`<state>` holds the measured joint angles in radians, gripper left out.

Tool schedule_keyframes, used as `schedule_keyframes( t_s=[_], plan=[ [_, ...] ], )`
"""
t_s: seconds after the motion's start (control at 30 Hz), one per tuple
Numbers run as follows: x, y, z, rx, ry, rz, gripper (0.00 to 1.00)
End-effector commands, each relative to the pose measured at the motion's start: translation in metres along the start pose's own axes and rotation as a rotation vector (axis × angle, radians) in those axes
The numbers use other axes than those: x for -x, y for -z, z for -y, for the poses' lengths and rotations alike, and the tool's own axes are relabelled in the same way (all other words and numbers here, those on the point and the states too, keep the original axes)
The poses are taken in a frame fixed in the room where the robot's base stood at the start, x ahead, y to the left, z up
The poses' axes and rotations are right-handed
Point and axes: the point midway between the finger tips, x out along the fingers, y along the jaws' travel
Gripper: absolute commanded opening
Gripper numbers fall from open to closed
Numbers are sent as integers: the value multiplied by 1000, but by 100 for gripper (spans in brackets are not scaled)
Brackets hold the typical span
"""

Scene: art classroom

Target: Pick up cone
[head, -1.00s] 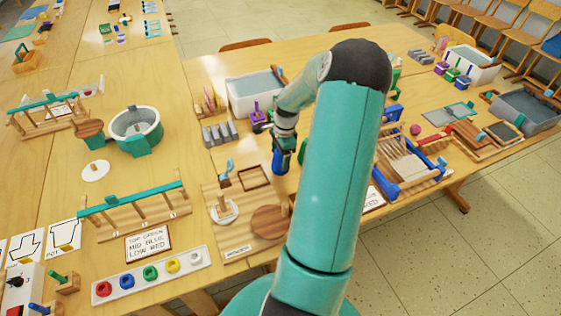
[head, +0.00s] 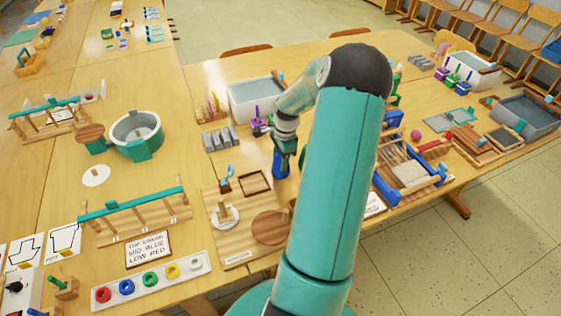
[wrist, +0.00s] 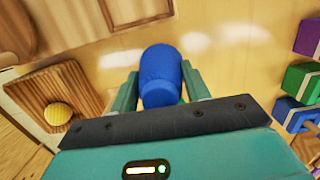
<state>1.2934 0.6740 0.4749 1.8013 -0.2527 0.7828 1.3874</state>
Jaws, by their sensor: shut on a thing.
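The cone (wrist: 161,80) is a smooth blue, rounded, slightly tapered piece in the wrist view. My gripper (wrist: 161,70) is shut on it, with one teal finger on each side. In the head view the blue cone (head: 281,165) hangs below my gripper (head: 284,146) over the table, just behind the wooden board (head: 235,257). My forearm hides the area to its right. I cannot tell whether the cone's underside touches the table.
A square wooden frame (head: 253,183) and an upright peg on a white disc (head: 224,216) stand close in front. Grey blocks (head: 220,138) and a white bin (head: 247,98) are behind. A blue wooden loom (head: 410,174) stands right.

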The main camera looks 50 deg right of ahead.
Motion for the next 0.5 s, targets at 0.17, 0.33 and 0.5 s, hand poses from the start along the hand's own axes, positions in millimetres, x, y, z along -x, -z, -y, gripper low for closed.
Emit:
schedule_keyframes(
  t_s=[0.17, 0.33, 0.5],
  plan=[
    [27, -5, -6, 1, 2, -2, 20],
    [55, -12, -29, 1, 2, -4, 20],
    [81, -20, -54, 1, 1, -3, 20]
  ],
)
